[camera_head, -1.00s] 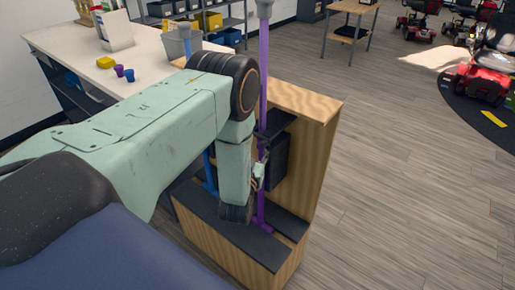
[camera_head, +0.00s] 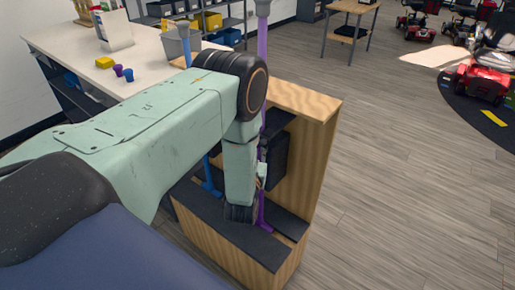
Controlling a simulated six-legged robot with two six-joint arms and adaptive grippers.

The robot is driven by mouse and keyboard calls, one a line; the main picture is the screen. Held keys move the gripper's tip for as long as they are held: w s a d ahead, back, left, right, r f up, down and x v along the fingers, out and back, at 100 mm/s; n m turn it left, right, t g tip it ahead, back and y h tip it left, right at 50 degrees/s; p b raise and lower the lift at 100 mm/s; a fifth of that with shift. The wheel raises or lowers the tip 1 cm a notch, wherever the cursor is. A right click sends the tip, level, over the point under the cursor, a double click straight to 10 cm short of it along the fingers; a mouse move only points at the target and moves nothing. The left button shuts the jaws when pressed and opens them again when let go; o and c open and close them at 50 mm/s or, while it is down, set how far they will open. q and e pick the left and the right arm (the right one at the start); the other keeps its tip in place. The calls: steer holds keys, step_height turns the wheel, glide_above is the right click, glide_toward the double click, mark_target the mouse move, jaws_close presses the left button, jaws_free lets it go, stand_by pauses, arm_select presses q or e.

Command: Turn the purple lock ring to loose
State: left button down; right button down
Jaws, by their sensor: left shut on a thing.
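A tall purple pole (camera_head: 262,60) stands upright in a wooden stand (camera_head: 318,150) with dark panels. Its purple foot (camera_head: 265,222) shows at the bottom of the stand. My left arm comes in from the left and bends down beside the pole. My left gripper (camera_head: 262,172) is shut at the pole, about halfway down the stand, where the purple lock ring sits. The ring itself is mostly hidden by the gripper and wrist, so its turn cannot be read. My right gripper is not in view.
A blue pole (camera_head: 212,180) stands just left, partly behind my arm. A white counter (camera_head: 70,50) with small cups and a yellow block (camera_head: 105,62) is at upper left. Red scooters (camera_head: 480,80) stand far right. The floor right of the stand is clear.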

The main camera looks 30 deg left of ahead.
arm_select(q)
steer(key=shift+w+d+n+g+y+b, duration=0.2)
steer(key=shift+d+n+g+y+b, duration=0.15)
steer(key=shift+n+g+y+b, duration=0.55)
steer(key=shift+w+d+n+g+y+b, duration=0.2)
steer(key=shift+d+n+g+y+b, duration=0.3)
steer(key=shift+y, duration=0.65)
steer(key=shift+w+d+n+g+y+b, duration=0.2)
steer(key=shift+n+g+y+b, duration=0.35)
steer(key=shift+n+g+y, duration=0.4)
steer(key=shift+a, duration=0.1)
steer(key=c, duration=1.3)
jaws_free()
steer(key=shift+s, duration=0.1)
steer(key=v, duration=0.7)
steer(key=shift+s+f, duration=0.1)
steer(key=shift+s, duration=0.05)
steer(key=shift+f, duration=0.1)
